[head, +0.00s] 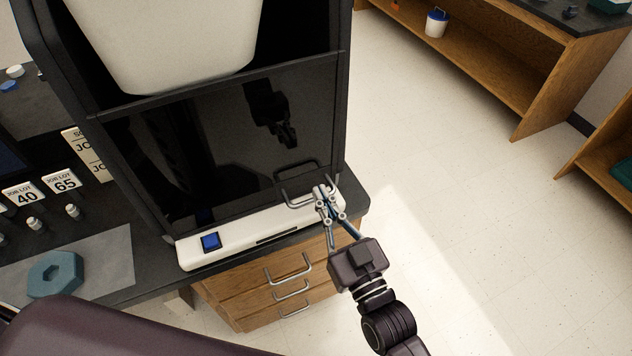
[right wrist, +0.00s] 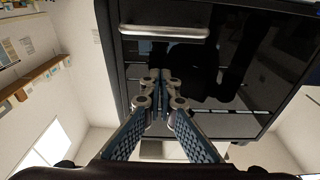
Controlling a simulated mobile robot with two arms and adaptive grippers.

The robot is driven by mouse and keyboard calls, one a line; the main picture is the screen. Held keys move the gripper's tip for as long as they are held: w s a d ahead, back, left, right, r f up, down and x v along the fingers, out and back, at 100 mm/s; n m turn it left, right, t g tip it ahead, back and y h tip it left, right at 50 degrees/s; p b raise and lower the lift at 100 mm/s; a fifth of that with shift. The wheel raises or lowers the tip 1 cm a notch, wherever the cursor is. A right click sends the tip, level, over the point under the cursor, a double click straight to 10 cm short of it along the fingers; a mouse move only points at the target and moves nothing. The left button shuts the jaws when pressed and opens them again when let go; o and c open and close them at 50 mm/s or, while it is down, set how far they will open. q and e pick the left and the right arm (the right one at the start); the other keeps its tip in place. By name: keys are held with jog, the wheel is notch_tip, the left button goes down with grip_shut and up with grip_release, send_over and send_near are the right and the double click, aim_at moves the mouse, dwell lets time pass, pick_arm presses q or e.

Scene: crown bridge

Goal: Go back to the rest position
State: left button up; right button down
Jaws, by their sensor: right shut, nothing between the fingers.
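My right gripper (head: 323,192) is shut and empty. Its fingertips are at the right end of the metal handle (head: 283,196) on the machine's dark glossy door (head: 200,150). In the right wrist view the closed fingertips (right wrist: 160,76) show in front of the dark door, apart from the handle bar (right wrist: 165,31) in that picture. I cannot tell whether they touch the door. The door looks closed, with the gripper mirrored in it. My left gripper is out of view.
The machine's white base strip (head: 250,232) carries a blue button (head: 211,242). Below is a wooden drawer unit (head: 270,290). A teal hexagonal part (head: 55,274) lies on a grey mat (head: 112,270) at left. The floor (head: 440,200) on the right is clear, up to a wooden shelf (head: 490,70).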

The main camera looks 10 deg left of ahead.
jog(key=v, duration=0.6)
jog(key=s+d+f+m+g+h, duration=0.1)
jog(key=s+d+f+g+h, duration=0.3)
jog(key=f, duration=0.9)
jog(key=w+d+f+h, duration=0.1)
jog(key=d+f, duration=0.5)
jog(key=f, duration=0.7)
jog(key=s+d+f+m+g+h, duration=0.1)
jog(key=s+d+f+g+h, duration=0.2)
jog(key=f, duration=1)
jog(key=s+d+f+m+g+h, duration=0.1)
jog(key=s+d+f+g+h, duration=0.15)
jog(key=s+d+f, duration=0.8)
jog(key=s+d+f+m+g, duration=0.1)
jog(key=s+f, duration=0.3)
jog(key=s, duration=0.4)
jog(key=s+d+f+g+h, duration=0.1)
jog(key=s+f+g, duration=0.3)
jog(key=s, duration=0.4)
jog(key=shift+s+d+f+m+b, duration=0.3)
jog(key=shift+d+f+m+b, duration=0.15)
jog(key=shift+d, duration=0.45)
